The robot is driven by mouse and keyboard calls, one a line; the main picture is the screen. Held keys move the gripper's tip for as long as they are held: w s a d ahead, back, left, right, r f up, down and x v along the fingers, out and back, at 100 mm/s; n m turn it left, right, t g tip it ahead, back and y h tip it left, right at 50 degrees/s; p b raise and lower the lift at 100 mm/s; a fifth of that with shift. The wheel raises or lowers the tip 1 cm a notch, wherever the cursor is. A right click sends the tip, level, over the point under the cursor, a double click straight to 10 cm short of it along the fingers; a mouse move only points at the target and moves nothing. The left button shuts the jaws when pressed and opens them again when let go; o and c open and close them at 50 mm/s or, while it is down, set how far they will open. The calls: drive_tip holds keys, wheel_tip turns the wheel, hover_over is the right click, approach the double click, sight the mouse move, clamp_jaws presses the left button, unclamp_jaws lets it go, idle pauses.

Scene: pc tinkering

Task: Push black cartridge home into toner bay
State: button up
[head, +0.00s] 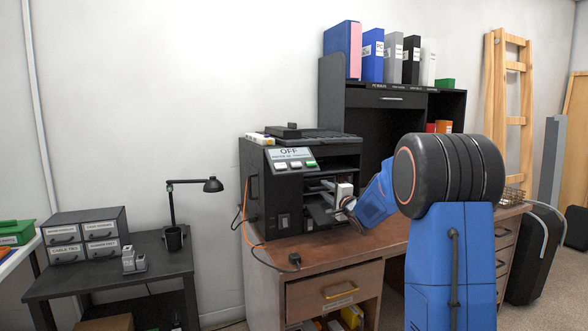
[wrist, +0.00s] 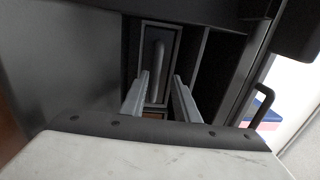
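The black printer (head: 272,200) stands on the wooden desk with its front bay open. In the wrist view, the black cartridge (wrist: 148,45) sits upright in a narrow slot of the toner bay (wrist: 190,50), its front face and grey loop handle toward me. My gripper (wrist: 161,76) points at the cartridge's front. Its two fingers are spread apart, one toward each side of the face, with nothing visibly clamped between them. I cannot tell whether they touch the cartridge. In the head view, my gripper (head: 328,190) reaches into the printer's open front, and the cartridge cannot be made out there.
An empty-looking dark slot lies right of the cartridge in the wrist view. The desk top (head: 385,232) is clear before the printer. A side table (head: 110,268) with drawers and a lamp stands left.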

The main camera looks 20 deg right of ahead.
drive_tip(key=shift+s+d+f, duration=0.1)
drive_tip(key=shift+s+f, duration=0.05)
drive_tip(key=shift+s, duration=1.25)
drive_tip(key=shift+s+f, duration=0.1)
drive_tip(key=shift+s, duration=1.25)
drive_tip(key=s+f, duration=0.2)
drive_tip(key=s, duration=1.5)
drive_tip(key=s+a+f+n+g, duration=0.4)
drive_tip(key=s+a+n, duration=0.2)
drive_tip(key=s, duration=0.6)
drive_tip(key=s+a+f+n+g, duration=0.5)
drive_tip(key=s+a, duration=0.4)
drive_tip(key=s, duration=0.3)
drive_tip(key=s+a+f+n+g, duration=0.5)
drive_tip(key=s+a+n, duration=0.1)
drive_tip(key=s, duration=0.6)
drive_tip(key=shift+a+f+n+h, duration=0.15)
drive_tip(key=shift+a+n+h, duration=0.15)
drive_tip(key=shift+a, duration=0.35)
